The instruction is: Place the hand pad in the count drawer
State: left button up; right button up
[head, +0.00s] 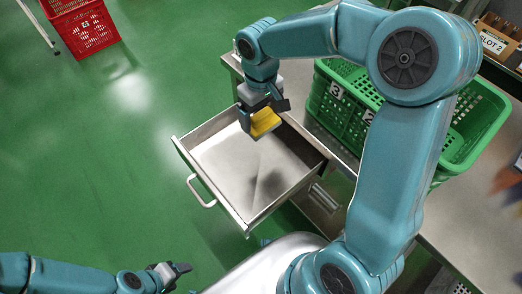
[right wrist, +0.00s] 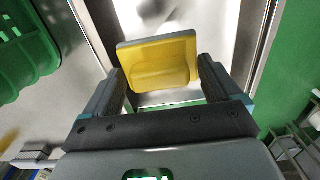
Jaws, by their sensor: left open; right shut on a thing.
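The hand pad (head: 265,122) is a small yellow block with a grey layer. My right gripper (head: 264,105) is shut on it and holds it above the count drawer (head: 222,160). The drawer is pulled open, a steel box that looks empty apart from shadow, with a handle (head: 201,192) on its front. In the right wrist view the hand pad (right wrist: 158,62) sits between the two dark fingers, with drawer metal beyond it. My left gripper (head: 178,270) is at the lower left over the floor, open and empty, away from the drawer.
Green crates (head: 343,97) with number labels stand on the steel table (head: 452,232) right of the drawer. A red crate (head: 84,28) is on the green floor at the upper left. A box labelled SLOT 2 (head: 494,43) is at the upper right. The floor left of the drawer is clear.

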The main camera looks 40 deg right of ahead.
aim_at(261, 122)
notch_tip(261, 122, down, 16)
jog(key=shift+r+b, duration=0.25)
jog(key=shift+b, duration=0.65)
jog(key=shift+f, duration=0.1)
jog(key=o, duration=0.9)
jog(key=shift+c, duration=0.2)
jog(key=shift+r, duration=0.35)
notch_tip(261, 122, up, 11)
jog(key=shift+w+f+p, duration=0.1)
jog(key=shift+w+p, duration=0.05)
jog(key=shift+p, duration=0.7)
jog(key=shift+r, duration=0.45)
jog(key=shift+s, duration=0.2)
